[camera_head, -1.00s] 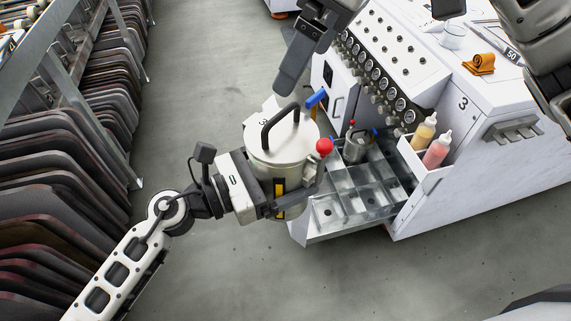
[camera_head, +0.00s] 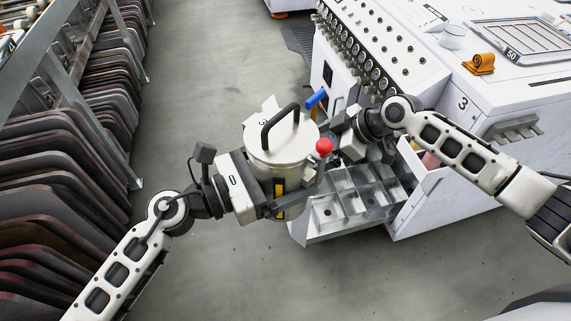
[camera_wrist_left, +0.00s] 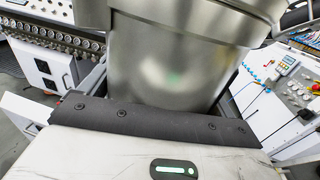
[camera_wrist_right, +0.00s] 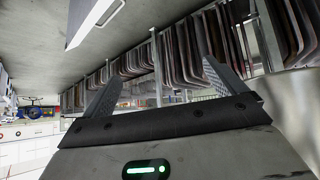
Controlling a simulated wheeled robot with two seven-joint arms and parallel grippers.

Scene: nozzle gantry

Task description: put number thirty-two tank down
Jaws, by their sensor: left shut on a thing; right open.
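The tank (camera_head: 282,150) is a silver metal pot with a black lid handle, a blue lever, a red knob and a white tag whose number I cannot fully read. My left gripper (camera_head: 275,196) is shut on its side and holds it upright in front of the divided metal tray (camera_head: 335,212). The tank's wall also fills the upper middle of the left wrist view (camera_wrist_left: 175,50). My right gripper (camera_head: 335,130) is close to the tank's right side. In the right wrist view its two fingers (camera_wrist_right: 165,85) are apart with nothing between them.
Bottles in a side holder (camera_head: 425,165) are partly hidden by my right arm. A rack of dark panels (camera_head: 60,200) lines the left. The grey floor (camera_head: 200,100) between is clear.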

